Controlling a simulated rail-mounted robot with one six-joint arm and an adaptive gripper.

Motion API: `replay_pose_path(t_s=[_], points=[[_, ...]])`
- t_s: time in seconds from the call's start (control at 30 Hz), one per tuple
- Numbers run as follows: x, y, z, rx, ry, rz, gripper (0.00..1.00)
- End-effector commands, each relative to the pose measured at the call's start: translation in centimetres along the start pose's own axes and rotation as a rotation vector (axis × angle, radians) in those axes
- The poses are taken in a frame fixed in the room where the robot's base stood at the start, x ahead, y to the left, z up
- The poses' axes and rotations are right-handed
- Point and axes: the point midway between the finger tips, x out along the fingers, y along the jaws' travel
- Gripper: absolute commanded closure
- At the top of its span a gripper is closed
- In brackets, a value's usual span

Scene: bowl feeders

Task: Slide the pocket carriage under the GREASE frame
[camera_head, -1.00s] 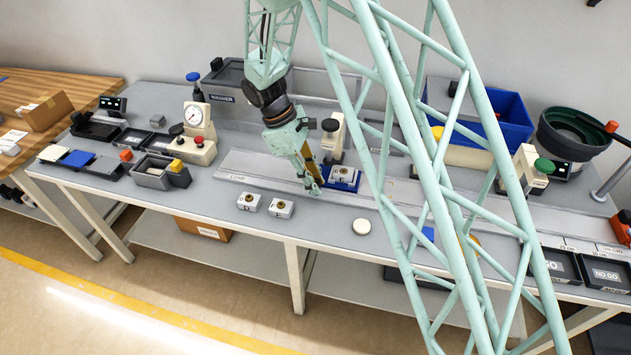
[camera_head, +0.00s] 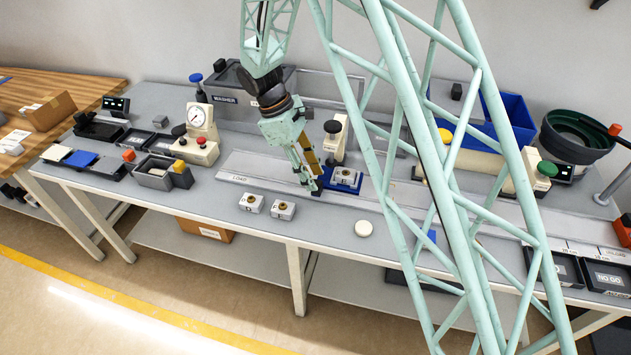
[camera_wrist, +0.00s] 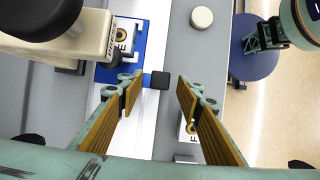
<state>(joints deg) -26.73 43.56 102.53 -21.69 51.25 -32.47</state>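The blue pocket carriage (camera_head: 354,187) sits on the pale track and carries a white block with a brass ring (camera_head: 345,173). It also shows in the wrist view (camera_wrist: 142,45), with a black tab (camera_wrist: 160,80) sticking out from it. My gripper (camera_head: 317,189) is low at the carriage's left end. Its open fingers (camera_wrist: 160,95) stand either side of the tab, with gaps.
Two white blocks with brass rings (camera_head: 267,206) and a white round disc (camera_head: 364,229) lie in front of the track. The track (camera_head: 240,170) is bare to the left, by the LOAD mark. A green-knobbed cream station (camera_head: 541,178) stands to the right.

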Motion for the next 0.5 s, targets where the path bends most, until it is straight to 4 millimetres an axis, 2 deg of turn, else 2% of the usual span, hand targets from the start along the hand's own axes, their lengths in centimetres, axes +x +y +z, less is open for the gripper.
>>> replay_pose_path(t_s=[0.2, 0.5], points=[[-3.4, 0.0, -0.1, 0.0, 0.003, 0.002, 0.67], [-7.1, 0.0, -0.1, -0.001, 0.001, 0.001, 0.67]])
